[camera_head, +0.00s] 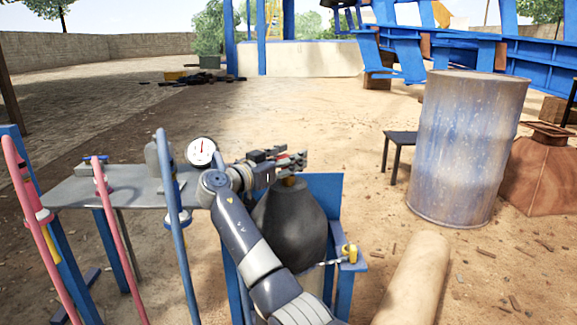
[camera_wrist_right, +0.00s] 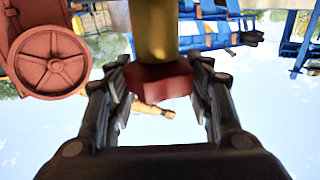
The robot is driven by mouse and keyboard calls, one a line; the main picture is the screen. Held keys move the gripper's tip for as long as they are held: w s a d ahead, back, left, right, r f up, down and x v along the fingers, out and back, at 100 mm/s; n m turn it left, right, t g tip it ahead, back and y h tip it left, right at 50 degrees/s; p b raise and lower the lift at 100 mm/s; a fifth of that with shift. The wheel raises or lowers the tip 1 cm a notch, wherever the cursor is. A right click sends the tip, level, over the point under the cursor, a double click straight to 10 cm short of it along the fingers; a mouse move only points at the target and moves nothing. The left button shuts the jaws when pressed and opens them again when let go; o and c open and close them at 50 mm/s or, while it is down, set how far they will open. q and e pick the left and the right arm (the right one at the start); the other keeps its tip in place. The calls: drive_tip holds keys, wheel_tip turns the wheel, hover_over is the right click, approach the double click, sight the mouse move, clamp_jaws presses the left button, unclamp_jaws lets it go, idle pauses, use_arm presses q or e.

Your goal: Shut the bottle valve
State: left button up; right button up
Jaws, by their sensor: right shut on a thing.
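The bottle (camera_head: 290,225) is a dark grey rounded cylinder. It stands upright in a blue frame, partly hidden by my right arm. Its brass-yellow valve neck (camera_head: 289,182) shows just under my right gripper (camera_head: 298,158). In the right wrist view, the yellow stem (camera_wrist_right: 153,32) comes down from the top edge and ends in a red valve knob (camera_wrist_right: 158,82). The fingers of my right gripper (camera_wrist_right: 160,88) are on both sides of this knob and closed on it. The knob is mostly hidden in the head view. My left gripper is not in view.
A grey table (camera_head: 130,189) with a round gauge (camera_head: 202,151) stands left of the bottle. Pink and blue upright hoses (camera_head: 180,235) are in front of it. A rusty blue drum (camera_head: 467,150) and a small dark stool (camera_head: 401,139) stand right.

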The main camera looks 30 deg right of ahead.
drive_tip(key=shift+m+g+b, duration=0.4)
drive_tip(key=shift+m+g, duration=0.2)
drive_tip(key=shift+g, duration=0.3)
drive_tip(key=shift+m+g+h+b, duration=0.3)
drive_tip(key=shift+m+g+b, duration=0.3)
drive_tip(key=shift+m+g, duration=0.7)
drive_tip(key=shift+n+g, duration=0.3)
drive_tip(key=o, duration=1.1)
wheel_tip(320, 180, up, 10)
